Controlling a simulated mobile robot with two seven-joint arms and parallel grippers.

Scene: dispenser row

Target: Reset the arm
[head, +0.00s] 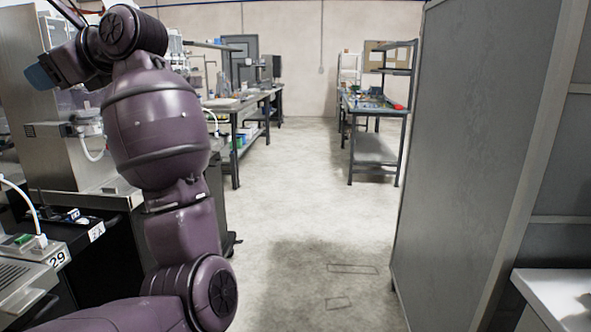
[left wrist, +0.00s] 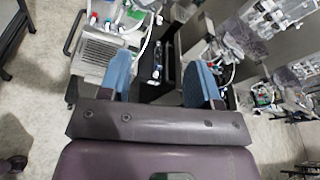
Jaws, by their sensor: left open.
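My left arm rises from the bottom left of the head view, and its folded wrist is at the upper left. My left gripper (head: 40,76) shows there only in part, with a blue fingertip in front of a tall steel machine. In the left wrist view, my left gripper (left wrist: 160,76) has its two blue fingers wide apart, with nothing between them. Beyond the fingers lie a dark gap and a grey slotted unit (left wrist: 100,60). My right gripper is in neither view.
A steel machine (head: 62,150) and a bench unit labelled 29 (head: 25,285) stand close on the left. A tall grey panel (head: 475,150) closes off the right. Clear concrete floor (head: 300,220) runs between them towards workbenches (head: 375,105) at the back.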

